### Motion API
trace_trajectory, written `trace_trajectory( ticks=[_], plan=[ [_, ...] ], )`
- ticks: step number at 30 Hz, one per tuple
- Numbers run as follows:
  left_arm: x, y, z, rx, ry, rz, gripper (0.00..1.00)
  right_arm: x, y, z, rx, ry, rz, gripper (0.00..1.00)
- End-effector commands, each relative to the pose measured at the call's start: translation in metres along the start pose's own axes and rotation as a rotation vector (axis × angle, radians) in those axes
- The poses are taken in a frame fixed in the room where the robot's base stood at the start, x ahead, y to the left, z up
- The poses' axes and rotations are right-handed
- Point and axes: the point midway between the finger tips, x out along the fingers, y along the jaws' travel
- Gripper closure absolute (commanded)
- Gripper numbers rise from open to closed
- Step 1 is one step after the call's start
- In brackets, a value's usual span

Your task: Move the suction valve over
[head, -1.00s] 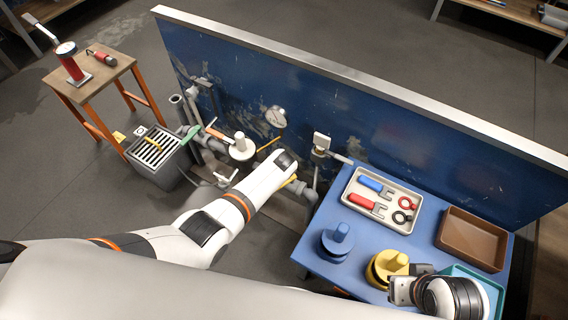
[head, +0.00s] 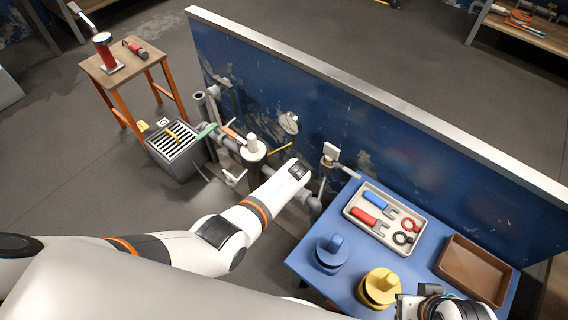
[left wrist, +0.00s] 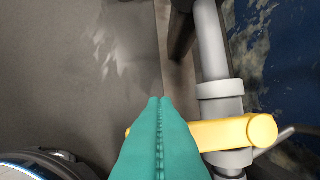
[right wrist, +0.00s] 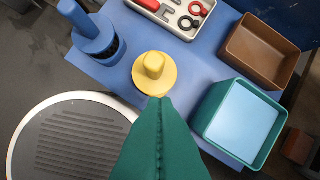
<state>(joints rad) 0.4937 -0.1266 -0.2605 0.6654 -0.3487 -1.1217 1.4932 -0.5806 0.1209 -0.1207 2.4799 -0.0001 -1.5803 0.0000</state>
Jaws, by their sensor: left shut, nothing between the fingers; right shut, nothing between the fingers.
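In the left wrist view a yellow lever handle (left wrist: 235,133) on a grey valve and vertical pipe (left wrist: 212,60) runs across the picture. My left gripper (left wrist: 160,100) is shut and empty, its teal fingers in front of the lever, with a bit of yellow showing on their left side. I cannot tell whether they touch it. In the head view my left arm hides this gripper and most of that lever. Other levers there are green (head: 206,131), orange-red (head: 232,133) and yellow (head: 281,148). My right gripper (right wrist: 158,98) is shut and empty over the yellow flanged part (right wrist: 154,72).
The blue table (head: 308,258) holds a blue flanged part (head: 331,252), a tool tray (head: 349,212), a brown bin (head: 473,270) and a teal bin (right wrist: 236,125). A blue wall (head: 370,130) stands behind the pipes. A grated drain box (head: 178,150) stands left.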

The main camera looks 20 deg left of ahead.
Motion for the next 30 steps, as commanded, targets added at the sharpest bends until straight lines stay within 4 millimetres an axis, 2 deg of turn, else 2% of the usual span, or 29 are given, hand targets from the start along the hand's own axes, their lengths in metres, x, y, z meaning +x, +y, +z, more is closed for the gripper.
trace_trajectory(
  ticks=[11,30],
  plan=[
    [0.001,-0.001,-0.001,0.001,0.001,0.000,1.00,0.001,0.001,0.003,0.003,-0.014,0.002,1.00],
    [-0.001,-0.016,-0.004,0.001,0.002,-0.003,1.00,0.012,0.004,0.030,-0.005,-0.165,0.007,1.00]
  ],
)
